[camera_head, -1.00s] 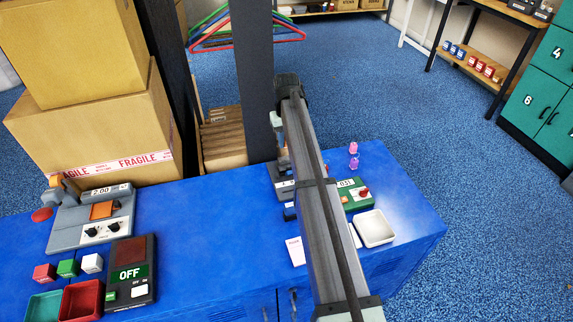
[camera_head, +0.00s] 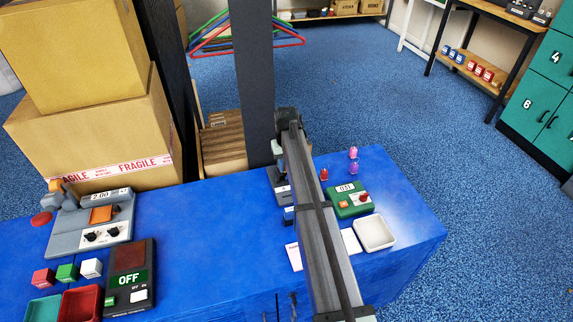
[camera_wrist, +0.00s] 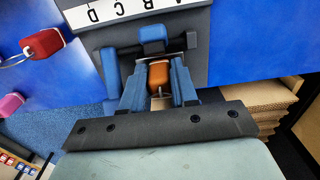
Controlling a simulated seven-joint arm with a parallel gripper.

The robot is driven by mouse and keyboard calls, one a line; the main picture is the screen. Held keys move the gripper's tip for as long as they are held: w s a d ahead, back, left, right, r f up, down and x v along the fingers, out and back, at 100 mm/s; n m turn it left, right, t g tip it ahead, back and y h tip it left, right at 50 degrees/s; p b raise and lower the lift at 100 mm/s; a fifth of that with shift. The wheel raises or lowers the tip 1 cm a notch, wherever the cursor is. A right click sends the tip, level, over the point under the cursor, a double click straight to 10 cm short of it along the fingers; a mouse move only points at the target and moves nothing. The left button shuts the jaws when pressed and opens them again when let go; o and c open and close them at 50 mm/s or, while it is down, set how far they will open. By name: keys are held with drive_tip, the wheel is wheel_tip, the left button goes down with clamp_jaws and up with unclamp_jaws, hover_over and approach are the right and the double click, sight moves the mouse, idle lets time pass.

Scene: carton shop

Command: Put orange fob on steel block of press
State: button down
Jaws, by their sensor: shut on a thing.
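My gripper (camera_wrist: 158,90) is shut on the orange fob (camera_wrist: 159,76) in the wrist view, with the fob between its two blue-grey fingers and a small metal ring at its near end. In the head view my arm hides the fob and most of that fixture (camera_head: 283,194). I cannot make out which part is the press's steel block.
A red fob (camera_wrist: 42,44) and a pink fob (camera_wrist: 10,104) stand nearby. A green device reading 031 (camera_head: 348,203) and a white tray (camera_head: 374,232) are right of my arm. A grey machine (camera_head: 92,223) stands far left. The blue bench (camera_head: 205,235) is clear between.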

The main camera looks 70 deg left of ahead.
drive_tip(key=shift+f, duration=0.1)
drive_tip(key=c, duration=0.9)
unclamp_jaws()
drive_tip(key=shift+o, duration=0.2)
wheel_tip(320, 180, up, 12)
